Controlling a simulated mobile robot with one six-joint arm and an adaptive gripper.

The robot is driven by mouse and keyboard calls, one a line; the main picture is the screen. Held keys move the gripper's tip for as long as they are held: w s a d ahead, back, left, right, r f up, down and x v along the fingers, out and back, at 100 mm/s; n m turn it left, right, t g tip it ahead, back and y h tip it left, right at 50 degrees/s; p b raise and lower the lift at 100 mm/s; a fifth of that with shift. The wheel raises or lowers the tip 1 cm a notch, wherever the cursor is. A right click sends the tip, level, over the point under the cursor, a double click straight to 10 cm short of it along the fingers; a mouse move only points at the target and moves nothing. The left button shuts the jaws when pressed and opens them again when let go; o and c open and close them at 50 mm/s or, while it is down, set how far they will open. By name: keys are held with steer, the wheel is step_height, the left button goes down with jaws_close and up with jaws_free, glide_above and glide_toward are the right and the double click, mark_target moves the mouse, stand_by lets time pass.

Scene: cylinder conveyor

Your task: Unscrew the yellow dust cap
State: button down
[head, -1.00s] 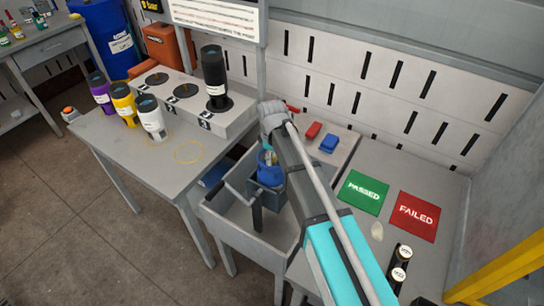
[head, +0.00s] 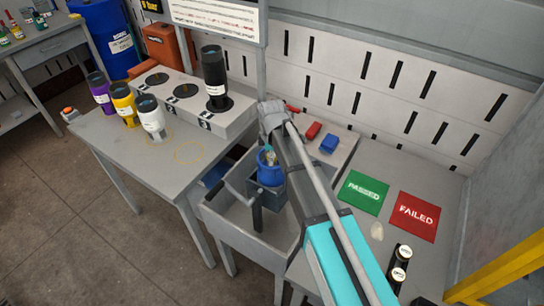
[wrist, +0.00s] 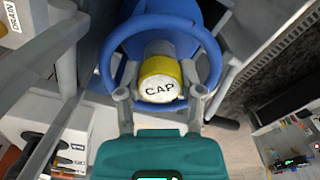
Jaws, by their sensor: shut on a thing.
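The yellow dust cap (wrist: 160,80), with a white end marked "CAP", sits at the end of a blue cylinder with a round blue collar (wrist: 105,60) in the wrist view. My gripper (wrist: 158,92) has its two grey fingers on either side of the cap and is shut on it. In the head view the blue cylinder (head: 268,172) stands upright in a dark holder (head: 268,195) in the grey basin. My arm partly covers that area, and the cap and fingertips are too small to make out clearly there.
The grey basin's wall (head: 235,235) surrounds the holder. Purple (head: 99,92), yellow (head: 123,103) and white (head: 151,118) cylinders stand on the left table. A black cylinder (head: 214,75) stands on the test block. The green PASSED mat (head: 363,193) and red FAILED mat (head: 415,216) lie right.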

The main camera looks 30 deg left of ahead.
steer(key=n, duration=0.3)
steer(key=shift+n, duration=0.3)
steer(key=shift+c, duration=1.6)
jaws_free()
steer(key=shift+r+p, duration=1.3)
